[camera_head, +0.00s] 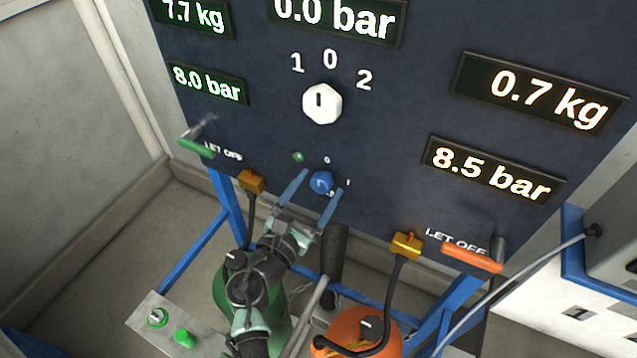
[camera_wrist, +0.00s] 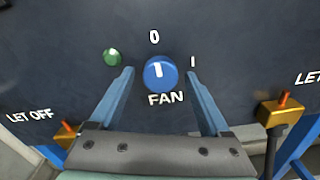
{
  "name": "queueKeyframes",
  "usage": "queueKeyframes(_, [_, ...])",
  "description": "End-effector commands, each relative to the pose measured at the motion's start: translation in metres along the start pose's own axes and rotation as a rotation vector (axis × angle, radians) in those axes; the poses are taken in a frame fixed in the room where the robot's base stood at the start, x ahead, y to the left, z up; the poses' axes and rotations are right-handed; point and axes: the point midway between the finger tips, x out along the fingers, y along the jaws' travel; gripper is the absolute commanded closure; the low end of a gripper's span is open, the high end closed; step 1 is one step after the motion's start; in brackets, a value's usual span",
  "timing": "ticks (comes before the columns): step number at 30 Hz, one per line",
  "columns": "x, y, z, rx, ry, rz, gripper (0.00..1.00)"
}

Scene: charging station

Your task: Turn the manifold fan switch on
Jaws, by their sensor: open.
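The manifold fan switch is a round blue knob (camera_wrist: 161,74) with a white pointer mark, above the label FAN on the dark panel. Its mark points up toward 0; the 1 is to its upper right. It also shows in the head view (camera_head: 321,182). My gripper (camera_head: 321,182) is open, its two blue fingers on either side of the knob. In the wrist view my gripper (camera_wrist: 161,78) has clear gaps between each finger and the knob. I cannot tell how far the fingertips are from the panel.
A green lamp (camera_wrist: 112,57) sits left of the knob. A white selector (camera_head: 322,104) is above. A green lever (camera_head: 196,146) and an orange lever (camera_head: 472,257) stick out at the sides. Green (camera_head: 277,325) and orange (camera_head: 350,325) cylinders stand below.

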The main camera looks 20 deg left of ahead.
Motion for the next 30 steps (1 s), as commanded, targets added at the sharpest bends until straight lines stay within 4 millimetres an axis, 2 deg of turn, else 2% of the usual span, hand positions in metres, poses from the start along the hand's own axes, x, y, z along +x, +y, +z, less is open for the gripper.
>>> queueKeyframes(4, [0.0081, 0.0000, 0.0003, 0.000, 0.000, 0.000, 0.19])
queueKeyframes(12, [0.0089, -0.0002, 0.0002, 0.000, 0.000, 0.000, 0.19])
queueKeyframes(14, [0.0088, -0.0001, 0.0001, 0.000, 0.000, 0.000, 0.28])
queueKeyframes(26, [0.0085, -0.0001, 0.0001, 0.001, 0.000, 0.000, 1.00])
queueKeyframes(30, [0.0085, -0.0001, -0.0002, 0.003, 0.000, 0.000, 1.00])
